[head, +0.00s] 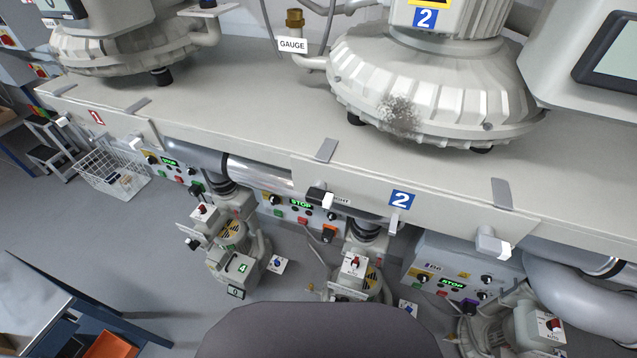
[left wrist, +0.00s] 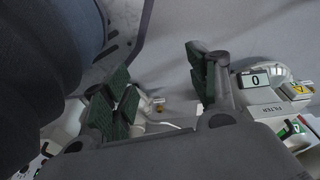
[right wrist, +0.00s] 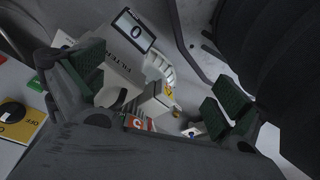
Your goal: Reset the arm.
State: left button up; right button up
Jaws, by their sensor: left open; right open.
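My left gripper (left wrist: 156,88) shows in the left wrist view with its green-padded fingers spread apart and nothing between them. My right gripper (right wrist: 152,88) shows in the right wrist view, also open, its padded fingers wide apart and empty. Behind the right fingers are a box marked FILTER (right wrist: 120,68) and a display reading 0 (right wrist: 133,30). A display reading 0 (left wrist: 256,80) also lies beyond the left fingers, to the right. Neither gripper appears in the head view, so their places relative to the bench cannot be told there.
A long pale bench (head: 250,115) crosses the head view, carrying large white blowers (head: 440,85). Below it are control panels (head: 297,208) with lit STOP displays and valve units (head: 238,245). A wire basket (head: 112,175) and blue table (head: 75,305) stand left, with open grey floor between.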

pick_arm(q)
jog(key=s+a+r+p, duration=0.1)
jog(key=s+a+p, duration=0.1)
jog(key=s+p, duration=0.5)
jog(key=s+a+r+g+p, duration=0.1)
jog(key=s+a+r+p, duration=0.1)
jog(key=s+p, duration=0.4)
jog(key=shift+s+a+r+y+p, duration=0.35)
jog(key=shift+s+a, duration=0.3)
jog(key=shift+s, duration=0.4)
pick_arm(e)
jog(key=s+d+r, duration=0.1)
jog(key=s+d, duration=0.1)
jog(key=s, duration=0.5)
jog(key=s+d+r+g, duration=0.1)
jog(key=s+d+r, duration=0.1)
jog(key=s, duration=0.6)
jog(key=shift+d+r+h, duration=0.3)
jog(key=shift+d+h, duration=0.1)
jog(key=shift+d, duration=0.25)
